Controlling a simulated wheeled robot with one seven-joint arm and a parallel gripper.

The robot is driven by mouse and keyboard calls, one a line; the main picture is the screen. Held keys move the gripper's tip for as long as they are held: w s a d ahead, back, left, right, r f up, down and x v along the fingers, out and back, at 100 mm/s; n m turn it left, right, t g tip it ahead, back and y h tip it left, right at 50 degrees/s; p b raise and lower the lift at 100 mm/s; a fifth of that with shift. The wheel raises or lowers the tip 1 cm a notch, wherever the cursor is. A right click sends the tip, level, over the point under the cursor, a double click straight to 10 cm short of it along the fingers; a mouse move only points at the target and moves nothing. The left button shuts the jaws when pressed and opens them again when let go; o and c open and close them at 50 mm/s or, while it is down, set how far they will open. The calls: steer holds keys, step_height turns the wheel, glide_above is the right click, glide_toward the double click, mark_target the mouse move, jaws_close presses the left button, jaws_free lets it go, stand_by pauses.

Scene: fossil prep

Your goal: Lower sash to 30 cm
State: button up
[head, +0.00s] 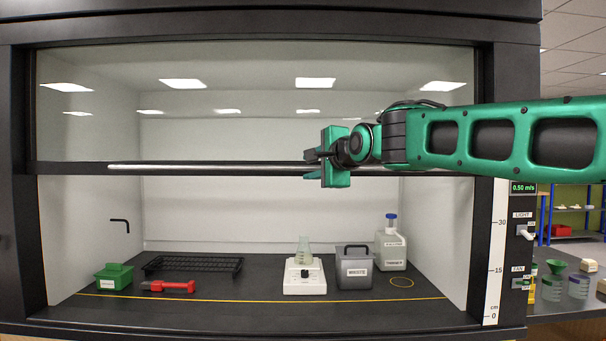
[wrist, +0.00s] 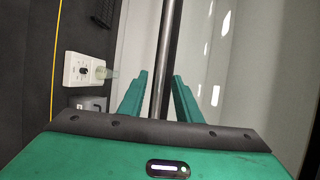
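The fume hood sash (head: 240,110) is a clear pane with a dark lower frame and a pale metal handle bar (head: 200,167) along it. Its lower edge stands above the 30 mark on the white centimetre scale (head: 492,255) at the right post. My green gripper (head: 322,165) is at the bar, right of its middle. In the wrist view the bar (wrist: 164,70) runs between the two fingers of my gripper (wrist: 158,78), with a gap visible on each side. The gripper is open around the bar, not closed on it. My arm hides the bar's right end.
Switches (head: 524,233) sit on the right post.

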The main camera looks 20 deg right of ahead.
mark_target(306, 168)
steer(key=shift+w+a+f, duration=0.1)
steer(key=shift+w+f, duration=0.15)
steer(key=shift+w, duration=0.95)
steer(key=shift+w+a+f, duration=0.1)
steer(key=shift+w+f, duration=0.1)
steer(key=shift+w, duration=0.95)
